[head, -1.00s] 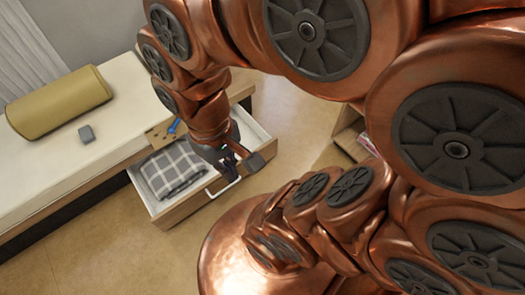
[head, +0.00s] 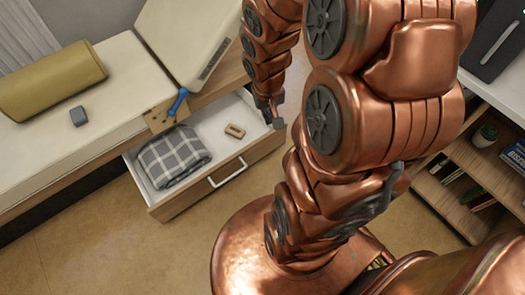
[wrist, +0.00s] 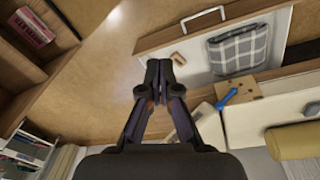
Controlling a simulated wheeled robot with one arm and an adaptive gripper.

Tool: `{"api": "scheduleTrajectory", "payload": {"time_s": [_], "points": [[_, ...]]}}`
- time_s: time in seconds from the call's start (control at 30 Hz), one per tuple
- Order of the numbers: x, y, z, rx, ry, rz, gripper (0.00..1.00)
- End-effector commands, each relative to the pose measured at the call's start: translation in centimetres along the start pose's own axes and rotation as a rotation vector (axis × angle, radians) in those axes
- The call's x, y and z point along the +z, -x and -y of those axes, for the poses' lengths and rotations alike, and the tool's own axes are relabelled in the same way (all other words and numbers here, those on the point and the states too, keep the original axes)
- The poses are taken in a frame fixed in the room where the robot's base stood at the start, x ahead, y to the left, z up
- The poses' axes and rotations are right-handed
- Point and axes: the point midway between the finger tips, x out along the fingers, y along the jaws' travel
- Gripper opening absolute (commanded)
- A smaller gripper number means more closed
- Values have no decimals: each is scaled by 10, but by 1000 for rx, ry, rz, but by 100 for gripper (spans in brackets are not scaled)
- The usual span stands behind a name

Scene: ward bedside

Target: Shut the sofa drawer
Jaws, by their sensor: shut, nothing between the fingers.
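The sofa drawer (head: 193,198) is pulled out from the base of the cream sofa (head: 80,150). It has a wooden front, white inside and a pale bar handle (head: 228,172). A folded grey plaid cloth (head: 173,157) and a small tan wooden block with a slot (head: 235,131) lie in it. My gripper (head: 276,120) is at the drawer's right end in the head view, shut and empty. In the wrist view its shut fingers (wrist: 158,72) point down beside the drawer's end, with the handle (wrist: 203,18) farther off. Whether they touch the drawer cannot be told.
A blue tool-like thing (head: 178,102) lies on a tan board with holes (head: 160,117) on the sofa edge above the drawer. An olive bolster (head: 52,80) and a grey block (head: 78,116) lie on the seat. Shelves (head: 455,195) stand at right. Floor before the drawer is clear.

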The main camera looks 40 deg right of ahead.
Motion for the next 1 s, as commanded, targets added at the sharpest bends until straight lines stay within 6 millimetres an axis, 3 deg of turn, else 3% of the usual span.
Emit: {"api": "scheduleTrajectory", "payload": {"time_s": [0.03, 0.27, 0.5, 0.8, 1.0], "points": [[-6, -36, -5, -10, -31, -7, 0], [-37, -138, -23, -90, -159, -83, 0], [-56, -242, -35, -218, -314, -161, 0], [-65, -358, -39, -436, -558, -262, 0], [-68, -421, -41, -608, -755, -343, 0]]}}
